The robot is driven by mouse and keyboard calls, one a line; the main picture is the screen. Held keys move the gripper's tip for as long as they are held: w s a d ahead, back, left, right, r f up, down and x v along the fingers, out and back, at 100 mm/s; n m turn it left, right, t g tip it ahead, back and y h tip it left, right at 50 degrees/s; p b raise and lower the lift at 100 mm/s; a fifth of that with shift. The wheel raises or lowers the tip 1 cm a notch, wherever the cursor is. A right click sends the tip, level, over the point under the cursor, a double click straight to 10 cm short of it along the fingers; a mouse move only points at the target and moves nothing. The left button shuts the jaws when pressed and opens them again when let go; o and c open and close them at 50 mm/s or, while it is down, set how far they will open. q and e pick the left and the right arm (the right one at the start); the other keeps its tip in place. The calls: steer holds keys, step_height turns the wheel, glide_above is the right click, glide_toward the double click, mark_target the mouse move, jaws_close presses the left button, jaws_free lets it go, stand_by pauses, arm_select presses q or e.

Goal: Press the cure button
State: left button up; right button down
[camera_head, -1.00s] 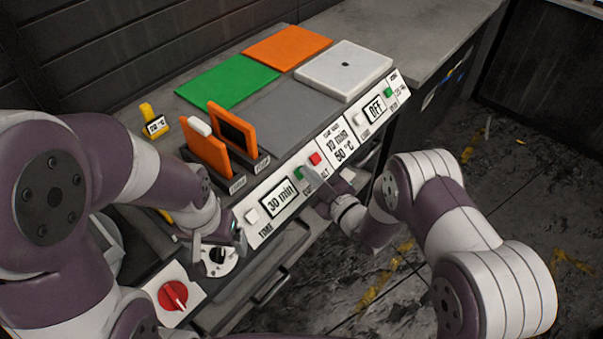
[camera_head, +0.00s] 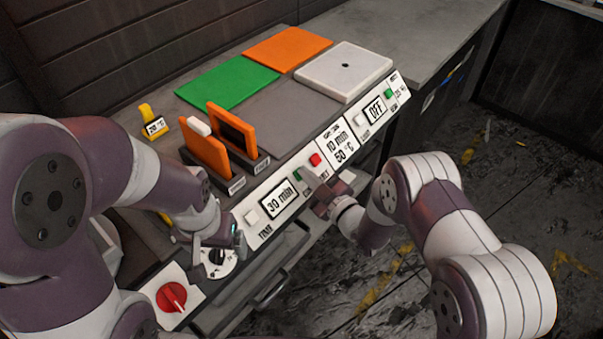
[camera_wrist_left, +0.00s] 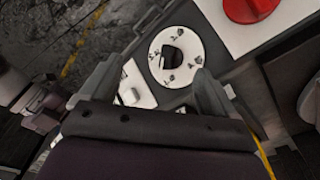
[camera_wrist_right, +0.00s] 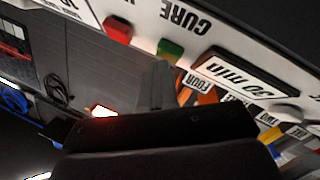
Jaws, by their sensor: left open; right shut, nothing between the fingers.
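The green cure button (camera_head: 298,174) sits on the white front panel between the red button (camera_head: 315,159) and the "30 min" display (camera_head: 279,201). In the right wrist view, the green button (camera_wrist_right: 170,49) is beside the printed word "CURE". My right gripper (camera_head: 327,193) is shut and empty, in front of the panel just right of and below the green button. Its fingertips (camera_wrist_right: 160,68) point toward that button, with a small gap apparent. My left gripper (camera_wrist_left: 158,68) is open, with its fingers near either side of the round white dial (camera_wrist_left: 176,57).
A white button (camera_head: 252,216) marked TIMER is left of the display. A red rotary knob (camera_head: 172,296) is at the lower left. An "OFF" display (camera_head: 376,110) is farther right. Orange holders (camera_head: 206,152), green (camera_head: 228,82) and orange mats, and a white plate (camera_head: 343,71) occupy the bench top.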

stand_by(0.4)
arm_select(q)
steer(key=shift+r+p, duration=0.5)
steer(key=shift+p, duration=0.05)
arm_select(e)
steer(key=shift+s+d+r, duration=0.2)
steer(key=shift+d+r, duration=0.1)
steer(key=shift+r, duration=0.2)
steer(key=shift+s+d, duration=0.15)
arm_select(q)
steer(key=shift+r, duration=0.1)
arm_select(e)
steer(key=shift+r, duration=0.1)
arm_select(q)
step_height(320, 180, up, 4)
steer(key=p, duration=0.3)
steer(key=shift+f+p, duration=0.25)
steer(key=shift+p, duration=0.15)
arm_select(e)
steer(key=s+d+r, duration=0.2)
steer(key=d+r, duration=0.1)
steer(key=shift+r, duration=0.25)
steer(key=shift+a, duration=0.1)
